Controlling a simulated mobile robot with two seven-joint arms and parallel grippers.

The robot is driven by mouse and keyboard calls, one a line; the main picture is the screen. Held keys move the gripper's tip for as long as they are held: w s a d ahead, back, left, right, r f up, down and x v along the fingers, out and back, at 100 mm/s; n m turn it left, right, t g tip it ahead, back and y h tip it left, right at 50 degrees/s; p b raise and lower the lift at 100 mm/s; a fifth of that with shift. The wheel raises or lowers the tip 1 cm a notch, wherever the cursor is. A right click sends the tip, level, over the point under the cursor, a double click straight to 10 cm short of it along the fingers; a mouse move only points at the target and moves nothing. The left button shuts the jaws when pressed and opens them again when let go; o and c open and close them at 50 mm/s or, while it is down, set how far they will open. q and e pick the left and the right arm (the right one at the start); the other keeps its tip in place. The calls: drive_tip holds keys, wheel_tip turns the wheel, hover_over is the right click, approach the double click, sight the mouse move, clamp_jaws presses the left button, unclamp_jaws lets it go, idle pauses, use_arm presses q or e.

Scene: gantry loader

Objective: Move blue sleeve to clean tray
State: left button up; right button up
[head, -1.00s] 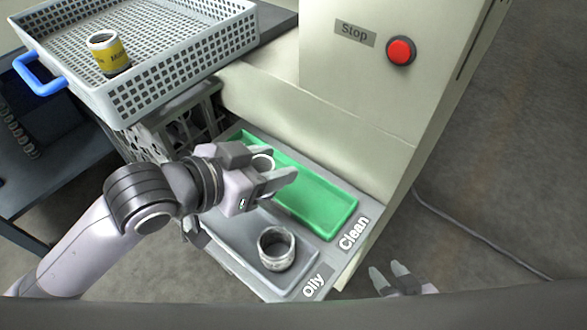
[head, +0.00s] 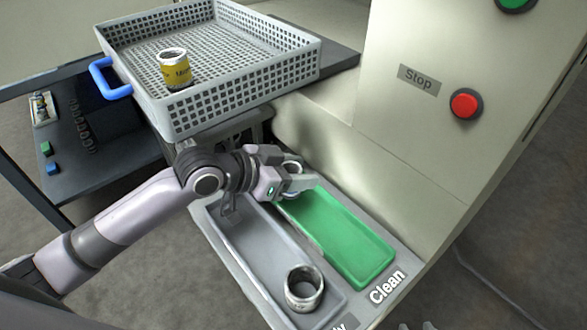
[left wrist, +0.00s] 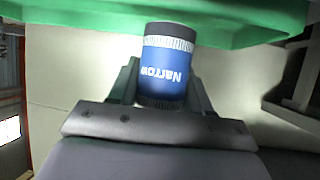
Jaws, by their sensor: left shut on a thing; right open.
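The blue sleeve (left wrist: 165,70), marked "Narrow", is upside down in the left wrist view between the fingers of my left gripper (left wrist: 165,95). In the head view my left gripper (head: 300,184) is shut on it at the far end of the green tray labelled Clean (head: 350,238). Only the sleeve's pale rim (head: 292,167) and a bit of blue show there. I cannot tell whether the sleeve touches the tray. The tips of my right gripper (head: 418,326) just show at the bottom edge, open and apart from everything.
A grey oily tray (head: 262,240) lies left of the green one, with a white-grey sleeve (head: 304,288) at its near end. A grey basket (head: 240,92) with a yellow sleeve (head: 175,72) stands behind. The machine panel with a red stop button (head: 465,103) rises at right.

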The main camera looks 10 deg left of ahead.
sight(289, 169)
use_arm(q)
drive_tip(key=w+f, duration=0.1)
drive_tip(key=w+a+f, duration=0.1)
drive_tip(key=shift+w+a, duration=0.15)
drive_tip(key=shift+w, duration=0.2)
drive_tip(key=shift+f+b, duration=0.2)
drive_tip(key=shift+b, duration=0.1)
drive_tip(key=o, duration=1.2)
drive_tip(key=shift+o, duration=0.2)
drive_tip(key=shift+s+a+r, duration=0.3)
drive_tip(key=shift+a+r, duration=0.05)
drive_tip(key=shift+a, duration=0.05)
drive_tip(key=s+a, duration=0.5)
drive_tip(key=a, duration=0.1)
drive_tip(key=s+a+b, duration=0.1)
drive_tip(key=s+a, duration=0.2)
drive_tip(key=a, duration=0.1)
drive_tip(key=shift+s+r, duration=0.3)
drive_tip(key=shift+r, duration=0.1)
drive_tip(key=shift+s+a+r, duration=0.1)
drive_tip(key=shift+s+a, duration=0.05)
drive_tip(key=shift+s, duration=0.05)
